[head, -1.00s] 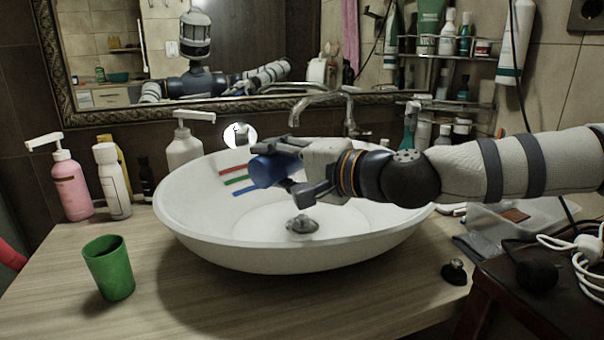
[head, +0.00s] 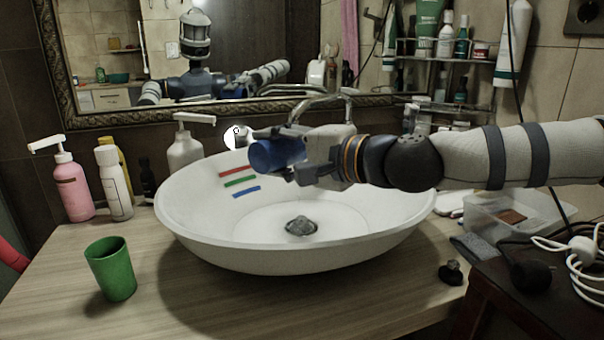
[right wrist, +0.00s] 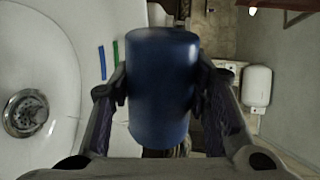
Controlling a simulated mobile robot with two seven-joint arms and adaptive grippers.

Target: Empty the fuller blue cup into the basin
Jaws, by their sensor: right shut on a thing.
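A blue cup (head: 277,155) is held by my right gripper (head: 290,158) above the back part of the white basin (head: 290,258). The cup lies tilted on its side, its open end toward the left in the head view. In the right wrist view the blue cup (right wrist: 162,90) sits between both fingers, which press on its sides. Its inside is hidden, so I cannot tell what is in it. The basin has a grey drain (head: 300,226) and red, green and blue stripes on its inner wall. No second blue cup shows. My left gripper is not in view.
A green cup (head: 110,268) stands on the wooden counter (head: 200,300) left of the basin. Pump and plain bottles (head: 72,188) stand at the back left. The faucet (head: 346,108) is behind my right gripper. A clear tray (head: 512,215) and cables are at the right.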

